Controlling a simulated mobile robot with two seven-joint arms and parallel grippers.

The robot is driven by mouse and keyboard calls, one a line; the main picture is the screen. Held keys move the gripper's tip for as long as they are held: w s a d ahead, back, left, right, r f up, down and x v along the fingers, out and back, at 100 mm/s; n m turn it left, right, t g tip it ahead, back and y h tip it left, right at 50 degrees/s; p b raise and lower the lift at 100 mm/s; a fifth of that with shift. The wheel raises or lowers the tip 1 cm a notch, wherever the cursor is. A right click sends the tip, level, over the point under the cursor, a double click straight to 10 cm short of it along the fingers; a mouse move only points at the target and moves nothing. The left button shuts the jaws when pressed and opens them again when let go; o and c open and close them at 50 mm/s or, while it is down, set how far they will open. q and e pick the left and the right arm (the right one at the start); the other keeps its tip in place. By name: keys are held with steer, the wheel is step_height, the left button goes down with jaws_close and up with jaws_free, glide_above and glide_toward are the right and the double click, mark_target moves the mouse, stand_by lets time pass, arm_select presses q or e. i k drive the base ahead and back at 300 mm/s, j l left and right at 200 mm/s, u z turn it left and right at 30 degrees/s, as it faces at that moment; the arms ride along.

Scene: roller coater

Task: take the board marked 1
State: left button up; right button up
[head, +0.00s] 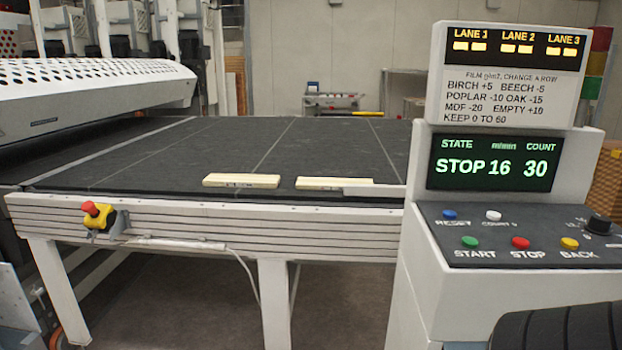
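Two pale, narrow boards lie flat near the front edge of the dark conveyor belt (150,165). The left board (241,180) has small dark marks on its front edge. The right board (334,182) lies a short gap to its right and also has faint marks there. The marks are too small to read, so I cannot tell which board bears the 1.
A control stand (500,165) at the right shows STOP, 16 and 30, above several colored buttons. A red emergency stop (91,208) sits on the front rail (200,220). A perforated white machine cover (90,90) stands at the left. Much of the belt is bare.

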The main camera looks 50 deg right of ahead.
mark_target(302, 184)
steer(key=i, duration=1.4)
steer(key=i+z, duration=0.45)
steer(key=i+j+z, duration=0.15)
steer(key=z, duration=0.3)
